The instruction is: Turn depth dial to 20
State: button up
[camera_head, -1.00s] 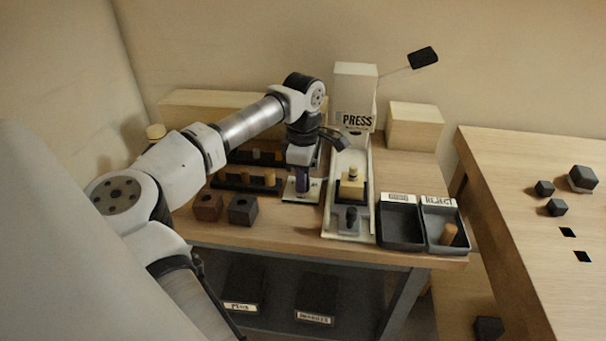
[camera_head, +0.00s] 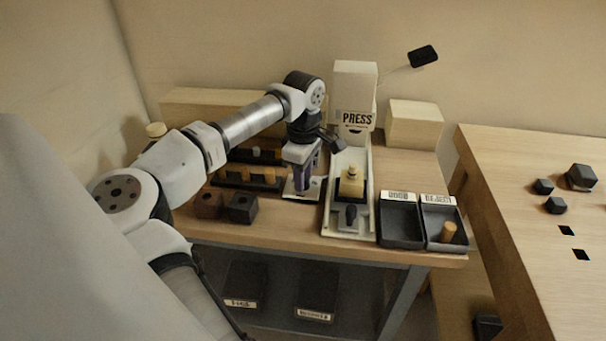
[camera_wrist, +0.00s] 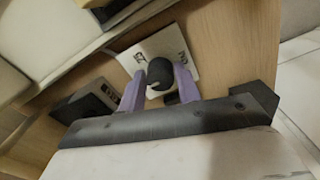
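The depth dial is a dark round knob (camera_wrist: 160,72) with a pale mark, on a white plate (camera_wrist: 186,55) with printed numbers too blurred to read. In the head view the plate (camera_head: 317,187) lies on the bench left of the press, and my gripper hides the knob. My gripper (camera_wrist: 160,78) points down over the plate. Its two purple fingers stand one on each side of the knob, and the knob fills the gap between them. My gripper also shows in the head view (camera_head: 302,185).
The press (camera_head: 355,85) with its long white base stands right of my gripper. Two dark trays (camera_head: 402,243) are at the front right. A rack of pegs (camera_head: 247,186) and dark blocks (camera_head: 241,208) are on the left. A wooden block (camera_head: 414,124) stands behind.

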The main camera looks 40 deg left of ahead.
jog(key=o, duration=0.3)
notch_tip(320, 180, up, 14)
jog(key=shift+b, duration=0.3)
jog(key=shift+f, duration=0.1)
dwell(0.5)
